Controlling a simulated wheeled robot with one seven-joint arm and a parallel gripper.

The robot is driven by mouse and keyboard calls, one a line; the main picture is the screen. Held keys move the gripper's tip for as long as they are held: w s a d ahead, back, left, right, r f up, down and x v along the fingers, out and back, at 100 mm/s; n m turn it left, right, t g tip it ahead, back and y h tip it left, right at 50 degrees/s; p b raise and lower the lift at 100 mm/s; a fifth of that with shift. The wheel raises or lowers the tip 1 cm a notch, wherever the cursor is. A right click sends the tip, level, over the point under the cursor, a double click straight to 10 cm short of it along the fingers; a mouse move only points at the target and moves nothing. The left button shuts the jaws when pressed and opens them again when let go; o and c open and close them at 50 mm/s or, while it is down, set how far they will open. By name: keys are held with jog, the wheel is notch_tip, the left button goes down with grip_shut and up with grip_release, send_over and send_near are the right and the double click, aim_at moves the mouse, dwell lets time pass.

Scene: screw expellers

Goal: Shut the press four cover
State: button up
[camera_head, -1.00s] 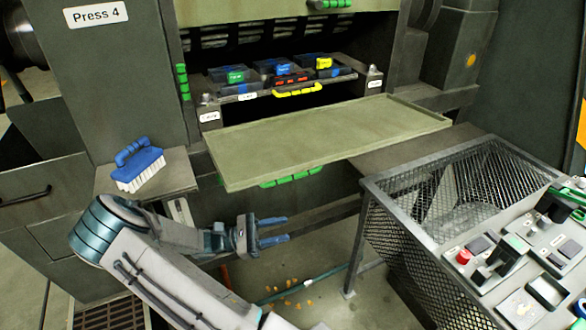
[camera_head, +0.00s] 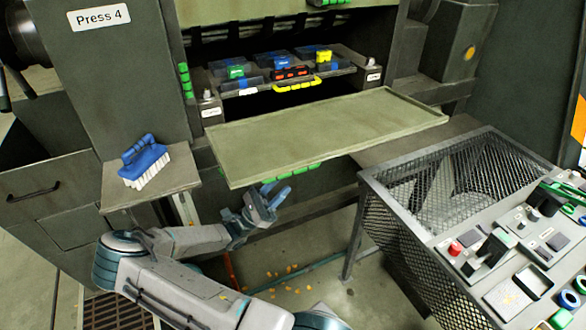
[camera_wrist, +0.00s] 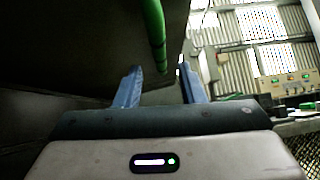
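The press four cover (camera_head: 330,135) is an olive flap folded down, lying out nearly level in front of the open press. Its green handle (camera_head: 308,173) is on the underside of the front edge, partly hidden in the head view. The handle also shows in the wrist view as a green bar (camera_wrist: 153,28), running down towards the space between my fingers. My gripper (camera_head: 281,189) is below the cover's front edge, close to the handle. In the wrist view my gripper (camera_wrist: 160,72) has its two blue fingers apart, with nothing visibly held.
Inside the opening are a tray with a yellow handle (camera_head: 296,85) and several dark boxes. A blue brush (camera_head: 145,163) sits on a ledge at left. A mesh cage (camera_head: 450,190) and a control panel (camera_head: 510,265) stand at right, near the cover's right end.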

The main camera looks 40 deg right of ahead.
jog(key=p+x, duration=0.1)
jog(key=x, duration=0.5)
jog(key=shift+r, duration=0.1)
grip_shut()
